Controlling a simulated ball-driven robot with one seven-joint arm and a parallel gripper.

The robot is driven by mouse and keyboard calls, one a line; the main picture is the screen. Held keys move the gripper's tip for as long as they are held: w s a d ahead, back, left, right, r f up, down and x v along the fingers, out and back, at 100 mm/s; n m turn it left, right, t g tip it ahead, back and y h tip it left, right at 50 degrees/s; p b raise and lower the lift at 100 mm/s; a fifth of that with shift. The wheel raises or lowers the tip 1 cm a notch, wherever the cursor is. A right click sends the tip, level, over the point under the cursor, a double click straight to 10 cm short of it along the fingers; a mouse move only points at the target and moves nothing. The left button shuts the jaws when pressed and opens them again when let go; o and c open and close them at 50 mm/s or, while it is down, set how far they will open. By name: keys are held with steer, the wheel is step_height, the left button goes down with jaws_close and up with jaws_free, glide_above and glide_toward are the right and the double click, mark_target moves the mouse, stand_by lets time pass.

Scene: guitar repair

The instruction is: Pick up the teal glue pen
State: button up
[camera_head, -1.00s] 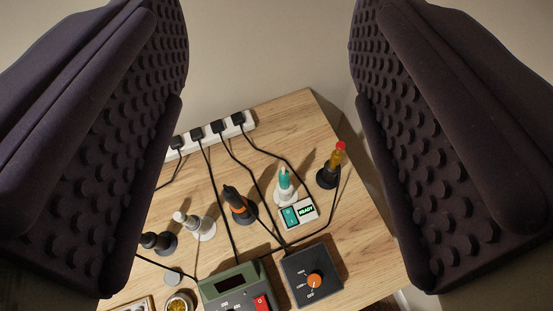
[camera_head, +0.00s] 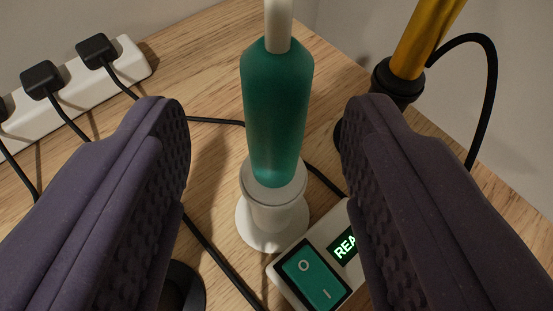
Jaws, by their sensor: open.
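The teal glue pen (camera_head: 275,112) stands upright in a white round holder (camera_head: 272,222) on the wooden table. It has a teal body and a pale tip that runs out of the top of the picture. My gripper (camera_head: 268,125) is open, with one dark padded finger to the left of the pen and one to the right. Gaps show between the pen and both fingers, and they do not appear to touch it.
A white switch box (camera_head: 312,268) with a teal rocker and lit display sits in front of the holder, partly behind the right finger. An amber-handled tool (camera_head: 425,40) stands in a dark holder behind right. A power strip (camera_head: 70,85) with black plugs lies behind left. Cables cross the table (camera_head: 200,60).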

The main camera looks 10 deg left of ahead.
mark_target(276, 146)
steer(key=b+x, duration=0.1)
steer(key=x, duration=0.1)
steer(key=f+b+x, duration=0.1)
steer(key=x, duration=0.2)
steer(key=shift+d+f, duration=0.15)
steer(key=shift+w, duration=0.4)
steer(key=shift+c, duration=0.4)
